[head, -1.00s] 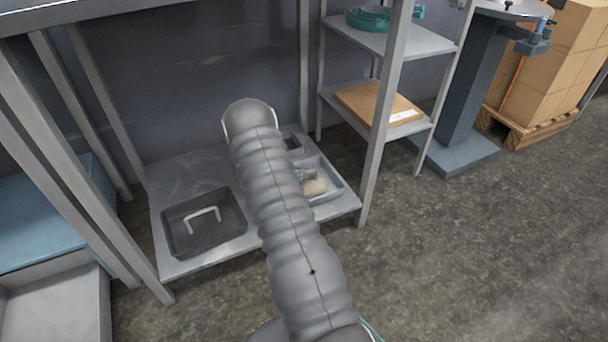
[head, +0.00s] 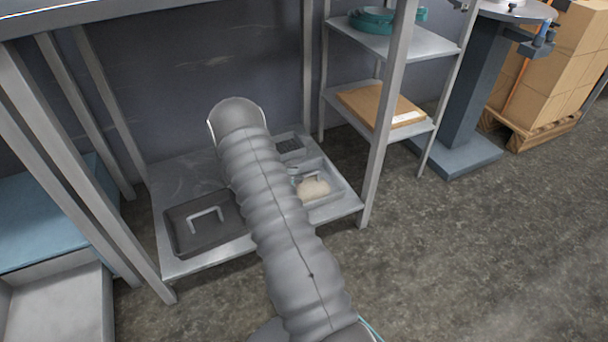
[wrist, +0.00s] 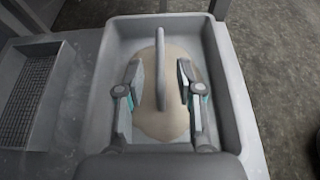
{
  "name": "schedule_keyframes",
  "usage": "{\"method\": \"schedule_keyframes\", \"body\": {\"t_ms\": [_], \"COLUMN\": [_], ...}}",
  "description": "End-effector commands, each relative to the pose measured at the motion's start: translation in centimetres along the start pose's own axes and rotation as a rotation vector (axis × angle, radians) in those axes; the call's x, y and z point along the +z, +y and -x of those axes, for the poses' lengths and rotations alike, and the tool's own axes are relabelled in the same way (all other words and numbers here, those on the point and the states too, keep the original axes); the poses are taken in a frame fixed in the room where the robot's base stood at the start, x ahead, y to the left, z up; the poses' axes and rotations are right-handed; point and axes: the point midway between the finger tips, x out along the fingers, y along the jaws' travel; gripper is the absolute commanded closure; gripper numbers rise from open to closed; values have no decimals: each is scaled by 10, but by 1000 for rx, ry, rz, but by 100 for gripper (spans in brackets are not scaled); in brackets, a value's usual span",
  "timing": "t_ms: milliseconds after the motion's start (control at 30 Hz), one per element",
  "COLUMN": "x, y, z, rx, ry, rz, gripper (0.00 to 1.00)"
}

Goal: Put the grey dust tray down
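The grey dust tray (wrist: 228,90) rests on the low shelf, and a pile of beige dust (wrist: 160,122) lies in it. Its upright bar handle (wrist: 160,62) runs along the middle over the dust. My gripper (wrist: 160,80) is open, with one finger on each side of the handle and a gap on both sides. In the head view the tray (head: 332,201) shows at the right of the shelf, partly covered by my arm.
A dark tray-like piece with a pale handle (head: 202,230) sits at the shelf's left. A small tray with a dark mesh (wrist: 28,100) stands left of the dust tray. Metal posts (head: 383,120) flank the shelf, and a workbench top overhangs it.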

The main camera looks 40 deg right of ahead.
Motion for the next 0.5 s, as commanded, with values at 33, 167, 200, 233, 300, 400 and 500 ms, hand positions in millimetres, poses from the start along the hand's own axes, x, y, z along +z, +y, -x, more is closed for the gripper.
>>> {"method": "schedule_keyframes", "body": {"t_ms": [33,167,200,233,300,400,500], "x": [1,1,1,1,0,1,3], "y": [1,1,1,1,1,0,0], "z": [12,36,43,47,56,64,70], "rx": [4,2,2,2,2,1,-1], "ry": [0,0,0,0,1,0,3], "rz": [0,-1,-1,-1,-1,-2,-8], "gripper": [63,63,63,63,63,63,63]}}
